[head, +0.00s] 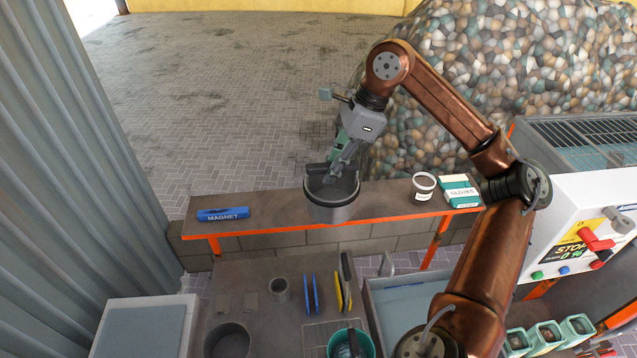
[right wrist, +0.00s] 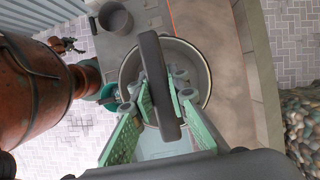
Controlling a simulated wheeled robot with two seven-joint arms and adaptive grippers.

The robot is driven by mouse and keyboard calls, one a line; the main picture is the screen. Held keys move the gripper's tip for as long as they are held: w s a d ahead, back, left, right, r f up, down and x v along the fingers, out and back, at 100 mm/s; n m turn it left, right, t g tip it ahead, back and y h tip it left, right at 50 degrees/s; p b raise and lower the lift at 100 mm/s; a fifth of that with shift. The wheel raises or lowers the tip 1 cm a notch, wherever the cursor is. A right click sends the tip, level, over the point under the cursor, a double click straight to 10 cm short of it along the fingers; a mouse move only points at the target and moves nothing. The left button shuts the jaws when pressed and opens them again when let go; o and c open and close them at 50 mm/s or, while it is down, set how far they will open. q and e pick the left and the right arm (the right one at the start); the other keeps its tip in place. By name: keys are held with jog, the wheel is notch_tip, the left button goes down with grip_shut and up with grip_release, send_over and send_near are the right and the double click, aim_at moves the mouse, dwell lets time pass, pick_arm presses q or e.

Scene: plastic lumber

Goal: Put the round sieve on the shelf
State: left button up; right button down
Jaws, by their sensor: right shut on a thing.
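The round sieve (head: 331,212) is a grey, deep, round vessel with a bar handle across its top. My right gripper (head: 337,172) is shut on that handle from above. In the right wrist view the green-padded fingers (right wrist: 160,108) close on the dark bar, with the sieve's round rim (right wrist: 207,75) below. The shelf (head: 285,205) is a long brown board with an orange front edge. The sieve overlaps the front edge of the shelf in the head view; I cannot tell whether it touches the board. My left gripper is not in view.
On the shelf lie a blue magnet (head: 223,214) at left and, at right, a small white-rimmed cup (head: 423,187) and a green-white box (head: 459,192). The workbench (head: 240,275) below holds pots and blue and yellow tools. The shelf between magnet and sieve is clear.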

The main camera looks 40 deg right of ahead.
jog(key=p, duration=0.2)
send_over(319, 180)
jog(key=shift+w+d+f, duration=0.1)
jog(key=shift+f, duration=0.5)
jog(key=shift+w+d+f, duration=0.1)
jog(key=shift+f, duration=0.5)
pick_arm(q)
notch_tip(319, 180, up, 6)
jog(key=p, duration=0.3)
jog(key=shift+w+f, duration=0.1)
pick_arm(e)
jog(key=w+d+f, duration=0.1)
jog(key=w+f, duration=0.4)
jog(key=f, duration=0.5)
jog(key=shift+w, duration=0.4)
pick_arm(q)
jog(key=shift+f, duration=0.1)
pick_arm(e)
jog(key=shift+f, duration=0.1)
jog(key=c, duration=2.3)
grip_release()
jog(key=o, duration=0.4)
jog(key=shift+d, duration=0.1)
